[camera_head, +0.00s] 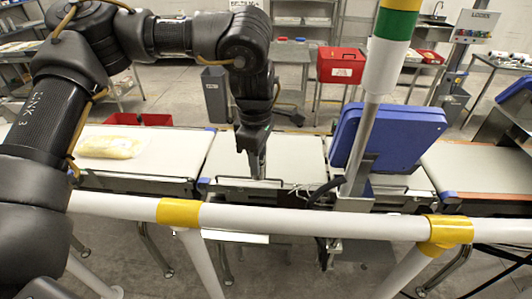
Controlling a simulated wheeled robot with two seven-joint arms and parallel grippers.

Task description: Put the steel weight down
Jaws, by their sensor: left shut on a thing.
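My left gripper (257,160) points straight down over the middle belt section (295,150), close to its near edge. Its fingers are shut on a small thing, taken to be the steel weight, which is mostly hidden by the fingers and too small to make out. I cannot tell whether it touches the belt. My right gripper is not in view.
A white railing (320,221) with yellow joints crosses in front of the belt. A post and a blue display (388,140) stand right of my gripper. A pale bag (108,147) lies on the left belt (165,165). Red boxes (341,66) and a grey bin (215,95) are behind.

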